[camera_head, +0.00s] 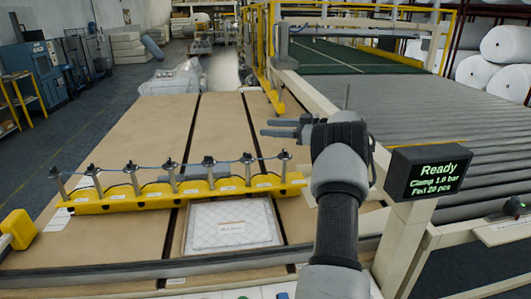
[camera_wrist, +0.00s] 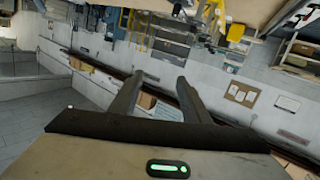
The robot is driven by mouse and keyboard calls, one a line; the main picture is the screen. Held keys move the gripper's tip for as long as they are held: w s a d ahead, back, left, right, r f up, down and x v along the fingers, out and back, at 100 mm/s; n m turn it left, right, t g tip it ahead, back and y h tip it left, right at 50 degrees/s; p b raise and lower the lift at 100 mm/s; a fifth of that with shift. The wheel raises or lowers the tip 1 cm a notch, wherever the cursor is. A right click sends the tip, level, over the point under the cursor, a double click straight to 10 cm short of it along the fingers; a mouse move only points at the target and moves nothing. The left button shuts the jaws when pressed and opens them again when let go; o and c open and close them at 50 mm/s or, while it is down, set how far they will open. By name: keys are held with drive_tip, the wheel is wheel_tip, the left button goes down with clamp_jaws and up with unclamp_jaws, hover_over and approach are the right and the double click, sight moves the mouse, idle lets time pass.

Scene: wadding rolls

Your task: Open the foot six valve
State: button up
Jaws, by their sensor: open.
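A yellow bar (camera_head: 245,184) lies across the brown table and carries a row of several upright metal posts with dark tops, joined by a thin blue line. The rightmost post (camera_head: 284,164) and the post left of it (camera_head: 246,170) stand nearest my arm. Small white labels sit along the bar; their text is too small to read, so I cannot tell which is foot six. My gripper (camera_head: 264,127) is above and behind the bar's right end, pointing left, open and empty. In the wrist view, both fingers (camera_wrist: 162,80) are apart with nothing between them.
A display (camera_head: 427,173) reads "Ready", "Clamp 1.0 bar", "Fed 20 pcs". A quilted white pad (camera_head: 232,226) lies in front of the bar. Grey rollers (camera_head: 440,115) fill the right side. A yellow block (camera_head: 18,229) is at left. The table (camera_head: 130,120) behind the bar is largely clear.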

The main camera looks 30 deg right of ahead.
drive_tip(key=w+a+r+m+t+h+b, duration=0.15)
drive_tip(key=w+a+r+t+b, duration=0.25)
drive_tip(key=w+a+r+t, duration=0.55)
drive_tip(key=m+g+h+b, duration=0.7)
drive_tip(key=m+g+h, duration=0.5)
drive_tip(key=m+h, duration=0.8)
approach(246, 155)
drive_tip(key=w+d, duration=0.2)
drive_tip(key=w+d+f+n+h, duration=0.1)
drive_tip(key=w+d, duration=0.1)
drive_tip(key=d, duration=0.1)
drive_tip(key=w+d+n+h, duration=0.1)
drive_tip(key=w+d, duration=0.2)
drive_tip(key=shift+f+n, duration=0.25)
